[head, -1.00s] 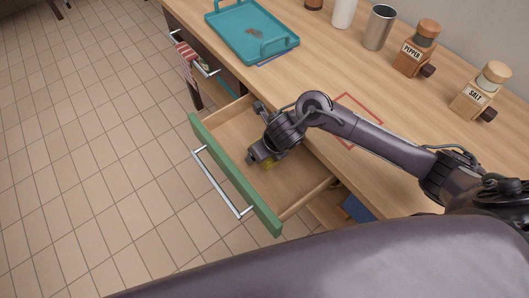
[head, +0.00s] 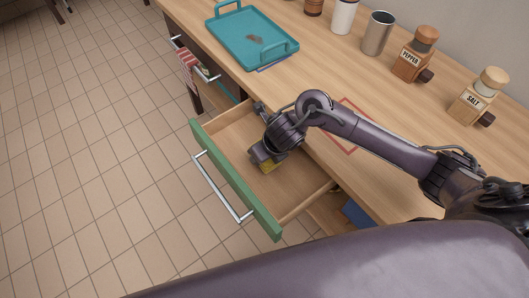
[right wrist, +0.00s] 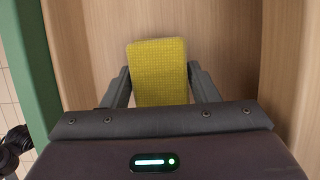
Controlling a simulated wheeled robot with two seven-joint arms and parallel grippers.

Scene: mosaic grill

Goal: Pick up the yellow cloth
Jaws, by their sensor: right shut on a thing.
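The yellow cloth (right wrist: 158,72) shows in the right wrist view as a flat, textured yellow block between the two fingers. In the head view only a small part of the cloth (head: 268,167) shows below my right gripper (head: 263,155). My right gripper (right wrist: 160,85) is inside the open drawer and shut on the cloth. The drawer (head: 236,180) has a green front and a silver bar handle. Whether the cloth touches the drawer floor cannot be told. My left gripper is not in view.
A teal tray (head: 250,62) lies on the wooden counter (head: 335,70). A metal cup (head: 378,33), a pepper mill (head: 415,55) and a salt mill (head: 480,97) stand along the back. A striped towel (head: 187,68) hangs from another handle.

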